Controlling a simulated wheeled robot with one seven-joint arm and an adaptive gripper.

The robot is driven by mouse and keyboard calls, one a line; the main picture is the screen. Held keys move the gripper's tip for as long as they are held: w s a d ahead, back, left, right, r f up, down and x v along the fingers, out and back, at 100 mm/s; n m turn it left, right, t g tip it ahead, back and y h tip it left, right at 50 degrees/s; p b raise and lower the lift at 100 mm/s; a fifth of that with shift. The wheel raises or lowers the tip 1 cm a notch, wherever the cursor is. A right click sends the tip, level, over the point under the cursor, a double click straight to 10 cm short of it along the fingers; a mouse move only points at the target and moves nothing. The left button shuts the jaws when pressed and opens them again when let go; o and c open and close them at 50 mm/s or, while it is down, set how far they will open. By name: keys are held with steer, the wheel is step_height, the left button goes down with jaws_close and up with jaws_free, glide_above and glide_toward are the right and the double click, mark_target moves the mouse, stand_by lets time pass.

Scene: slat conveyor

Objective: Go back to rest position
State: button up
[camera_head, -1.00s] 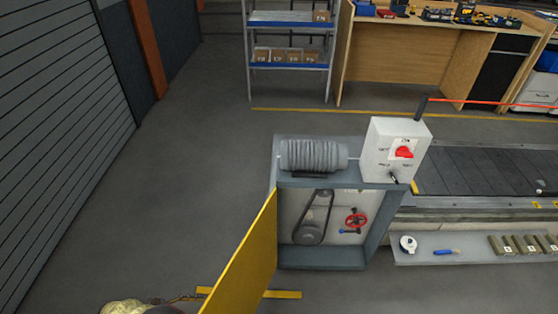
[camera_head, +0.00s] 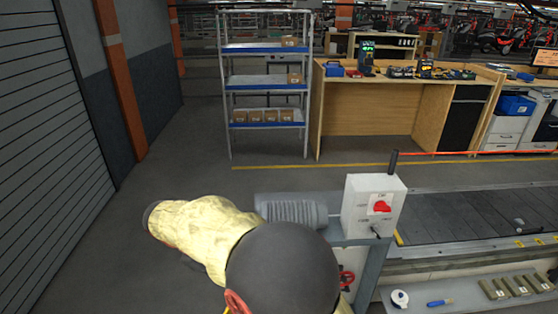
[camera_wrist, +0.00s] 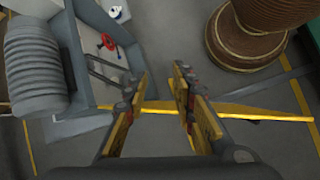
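My gripper (camera_wrist: 160,88) shows in the wrist view with its two fingers apart and nothing between them. In the head view my yellow-covered arm and its dark round joint are in front of the machine cabinet; my fingers are not visible there. The cabinet's yellow door (camera_wrist: 250,112) stands open, seen edge-on beyond my fingers.
A ribbed grey motor (camera_head: 290,209) and a white switch box (camera_head: 369,212) with a red knob sit on the cabinet. The slat conveyor (camera_head: 460,217) runs to the right. A shelf rack (camera_head: 265,82) and a wooden bench (camera_head: 365,108) stand behind. The floor at left is clear.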

steer(key=s+d+r+m+y, duration=0.25)
steer(key=d+r, duration=0.35)
steer(key=d, duration=0.4)
steer(key=s+d+r+m+y, duration=0.2)
steer(key=s+d+r+m, duration=0.2)
steer(key=d+r, duration=0.4)
steer(key=s+d+m+t+y+p, duration=0.1)
steer(key=s+d+m+t+y, duration=0.1)
steer(key=s+d+m+t, duration=0.2)
steer(key=shift+s+d+m+t, duration=0.4)
steer(key=shift+s+d+m, duration=1.45)
steer(key=shift+s+d, duration=2.65)
steer(key=shift+s+a+r, duration=0.1)
steer(key=shift+s+a, duration=0.4)
